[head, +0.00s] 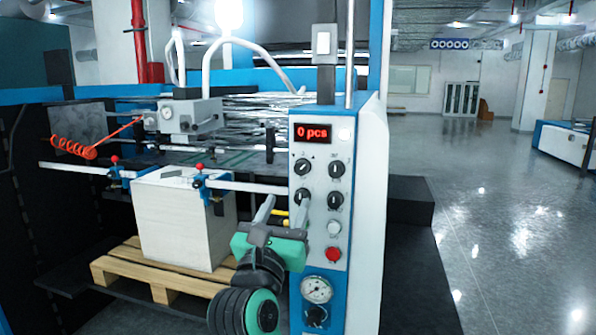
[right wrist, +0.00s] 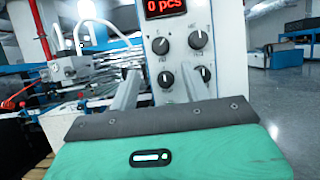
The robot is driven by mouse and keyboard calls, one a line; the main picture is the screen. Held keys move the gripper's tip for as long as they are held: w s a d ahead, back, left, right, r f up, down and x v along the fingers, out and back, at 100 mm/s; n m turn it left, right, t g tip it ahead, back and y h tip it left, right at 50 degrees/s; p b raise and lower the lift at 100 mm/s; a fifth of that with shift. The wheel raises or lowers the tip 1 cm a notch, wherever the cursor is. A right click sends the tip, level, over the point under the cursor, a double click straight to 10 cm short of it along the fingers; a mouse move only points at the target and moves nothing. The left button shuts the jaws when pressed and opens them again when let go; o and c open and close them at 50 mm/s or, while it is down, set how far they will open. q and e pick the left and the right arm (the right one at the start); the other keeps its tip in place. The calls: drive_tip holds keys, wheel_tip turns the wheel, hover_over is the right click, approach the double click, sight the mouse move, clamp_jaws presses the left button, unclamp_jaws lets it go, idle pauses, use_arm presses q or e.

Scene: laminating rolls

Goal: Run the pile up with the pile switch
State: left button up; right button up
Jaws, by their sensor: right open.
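The control panel (head: 322,230) carries a red "0 pcs" display above four black rotary switches in two rows. They are the upper left (head: 302,166), upper right (head: 336,169), lower left (head: 302,196) and lower right (head: 335,200). Their labels are too small to read, so I cannot tell which is the pile switch. My right gripper (head: 286,201) is open in front of the panel. In the right wrist view its fingers reach either side of the lower left switch (right wrist: 166,79); contact is unclear. The pile (head: 180,222) is a white block on a wooden pallet (head: 150,278). My left gripper is out of view.
Below the switches sit a white button (head: 334,228), a red button (head: 333,254) and a pressure gauge (head: 316,289). Blue clamps with red knobs stand at the pile's top, left of my right gripper. The floor right of the machine is clear.

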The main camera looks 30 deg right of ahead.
sight(302, 172)
drive_tip(key=p+x, duration=0.2)
drive_tip(key=x, duration=0.7)
drive_tip(key=shift+w+d, duration=0.1)
drive_tip(key=shift+d, duration=0.05)
drive_tip(key=c, duration=1)
drive_tip(key=n+t+y+p, duration=0.1)
drive_tip(key=n+p, duration=0.3)
drive_tip(key=p, duration=0.1)
drive_tip(key=n+t+y+p, duration=0.1)
drive_tip(key=n+y+p, duration=0.1)
drive_tip(key=p, duration=0.4)
drive_tip(key=n+t+y+p, duration=0.1)
drive_tip(key=n+y+p, duration=0.1)
drive_tip(key=n+p, duration=0.3)
drive_tip(key=shift+s+d+r+n+p, duration=0.15)
drive_tip(key=shift+s+r+n+p, duration=0.2)
drive_tip(key=shift+p, duration=0.4)
drive_tip(key=shift+f+n+y+p, duration=0.1)
drive_tip(key=shift+n+y+p, duration=0.2)
drive_tip(key=shift+n+p, duration=0.4)
drive_tip(key=o, duration=1)
